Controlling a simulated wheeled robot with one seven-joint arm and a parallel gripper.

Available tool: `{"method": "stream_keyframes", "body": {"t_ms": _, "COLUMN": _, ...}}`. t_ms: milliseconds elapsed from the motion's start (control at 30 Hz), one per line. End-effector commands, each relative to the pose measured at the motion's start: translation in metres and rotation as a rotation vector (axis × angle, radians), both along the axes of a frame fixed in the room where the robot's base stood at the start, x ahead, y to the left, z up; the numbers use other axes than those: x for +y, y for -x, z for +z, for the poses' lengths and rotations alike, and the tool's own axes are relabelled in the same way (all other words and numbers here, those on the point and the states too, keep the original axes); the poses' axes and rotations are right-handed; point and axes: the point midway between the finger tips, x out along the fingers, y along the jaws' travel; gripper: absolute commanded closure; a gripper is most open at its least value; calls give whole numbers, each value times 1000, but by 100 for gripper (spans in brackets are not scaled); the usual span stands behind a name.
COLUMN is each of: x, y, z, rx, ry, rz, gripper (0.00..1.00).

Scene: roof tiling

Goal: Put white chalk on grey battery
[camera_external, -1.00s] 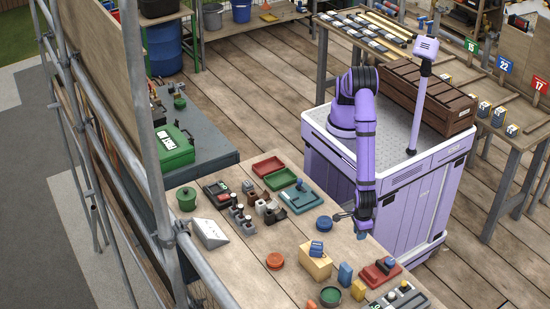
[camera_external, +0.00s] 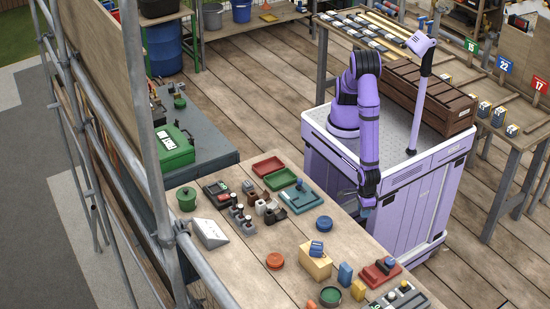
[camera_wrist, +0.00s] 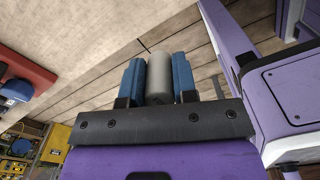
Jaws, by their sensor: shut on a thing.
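In the wrist view, my gripper (camera_wrist: 159,85) has two blue fingers shut on a pale grey-white cylinder (camera_wrist: 159,70), which looks like the white chalk in shade. In the external view, my gripper (camera_external: 366,209) is by the right edge of the wooden bench, next to my purple base. The held piece is too small to make out there. Small grey upright pieces with dark parts (camera_external: 239,212) stand at the left middle of the bench. I cannot tell which, if any, is the grey battery.
The bench (camera_external: 220,266) also holds a blue disc (camera_external: 324,223), a yellow block (camera_external: 315,262), an orange dish (camera_external: 275,260), a green tray (camera_external: 283,178) and a red holder (camera_external: 380,270). The bench middle between the blue disc and orange dish is mostly clear. Scaffold poles stand at left.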

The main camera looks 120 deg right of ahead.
Motion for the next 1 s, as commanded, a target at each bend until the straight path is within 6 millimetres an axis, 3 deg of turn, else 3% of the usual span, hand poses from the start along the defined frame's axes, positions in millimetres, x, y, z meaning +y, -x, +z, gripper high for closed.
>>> {"method": "stream_keyframes", "body": {"t_ms": 167, "x": -37, "y": -36, "z": 6, "rx": -1, "ry": -1, "rz": -163, "gripper": 96}}
{"method": "stream_keyframes", "body": {"t_ms": 500, "x": -143, "y": -104, "z": 21, "rx": 0, "ry": 0, "rz": -602, "gripper": 96}}
{"method": "stream_keyframes", "body": {"t_ms": 733, "x": -221, "y": -129, "z": 31, "rx": 0, "ry": 1, "rz": -899, "gripper": 96}}
{"method": "stream_keyframes", "body": {"t_ms": 1000, "x": -311, "y": -140, "z": 42, "rx": 1, "ry": 1, "rz": -1248, "gripper": 96}}
